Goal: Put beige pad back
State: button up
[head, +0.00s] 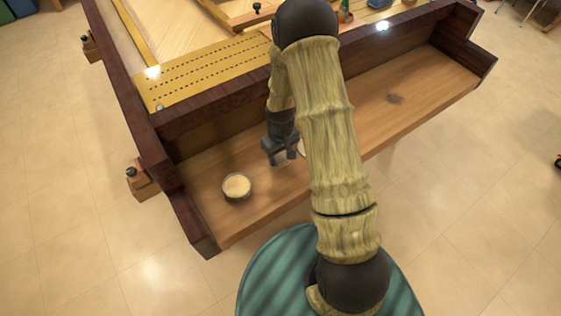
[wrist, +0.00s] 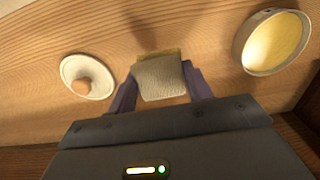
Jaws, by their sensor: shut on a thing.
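The beige pad (wrist: 160,76) is a small block with a woven-looking face. In the wrist view it sits between the two fingers of my gripper (wrist: 160,84), which is shut on it. In the head view my gripper (head: 282,157) hangs over the wooden shelf of the piano case, and the pad is hard to make out there. I cannot tell whether the pad touches the shelf. A round metal tin (wrist: 248,60) with pale yellow inside lies to the right in the wrist view; in the head view this tin (head: 237,186) stands left of my gripper.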

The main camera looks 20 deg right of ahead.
aim_at(280, 162)
jog(key=shift+f, duration=2.05)
jog(key=shift+f, duration=0.1)
jog(key=shift+f, duration=0.15)
jog(key=o, duration=0.9)
jog(key=shift+o, duration=0.2)
notch_tip(280, 162, up, 12)
jog(key=shift+r, duration=0.25)
